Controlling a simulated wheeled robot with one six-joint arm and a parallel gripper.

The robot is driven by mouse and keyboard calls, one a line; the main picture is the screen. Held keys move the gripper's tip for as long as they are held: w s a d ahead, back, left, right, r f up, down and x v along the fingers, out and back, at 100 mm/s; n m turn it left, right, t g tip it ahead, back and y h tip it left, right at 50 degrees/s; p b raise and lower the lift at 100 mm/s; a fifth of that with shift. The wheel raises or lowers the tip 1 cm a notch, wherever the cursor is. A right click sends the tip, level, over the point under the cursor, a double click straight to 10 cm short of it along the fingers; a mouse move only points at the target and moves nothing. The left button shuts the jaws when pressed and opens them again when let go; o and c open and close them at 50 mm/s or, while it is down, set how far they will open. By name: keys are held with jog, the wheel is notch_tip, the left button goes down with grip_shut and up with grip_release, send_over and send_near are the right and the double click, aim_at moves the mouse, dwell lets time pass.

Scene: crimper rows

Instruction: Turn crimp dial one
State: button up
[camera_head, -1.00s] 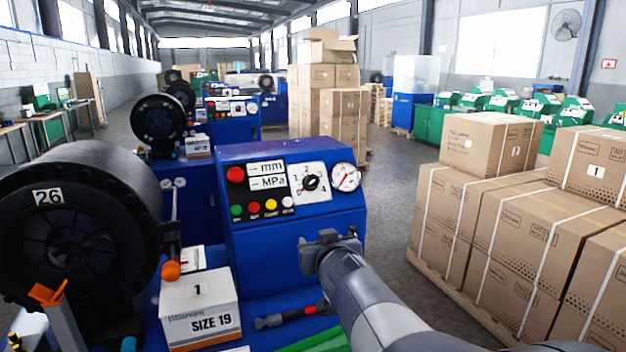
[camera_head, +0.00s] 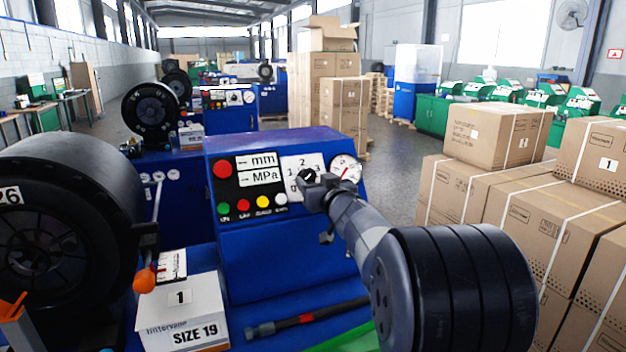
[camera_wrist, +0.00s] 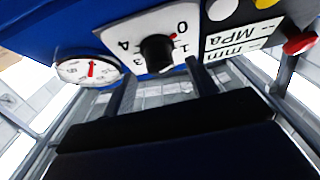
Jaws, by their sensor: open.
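The crimp dial (camera_head: 308,176) is a black knob on a white numbered plate (camera_head: 292,164) on the blue control panel. My gripper (camera_head: 318,184) is right in front of it and hides part of the plate in the head view. In the wrist view the dial (camera_wrist: 157,52) appears upside down, with a red mark close to the 0. The two fingers of my gripper (camera_wrist: 158,85) are spread apart below the knob, with nothing between them. I cannot tell whether a fingertip touches the panel.
A pressure gauge (camera_head: 346,169) sits right of the dial. A red button (camera_head: 222,169) and several small coloured buttons are to its left. A white SIZE 19 box (camera_head: 183,315) and a black crimper head (camera_head: 60,230) stand at left. Stacked cartons (camera_head: 535,215) are at right.

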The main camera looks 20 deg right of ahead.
aim_at(308, 177)
jog(key=shift+w, duration=1.1)
jog(key=shift+c, duration=0.4)
jog(key=c, duration=0.9)
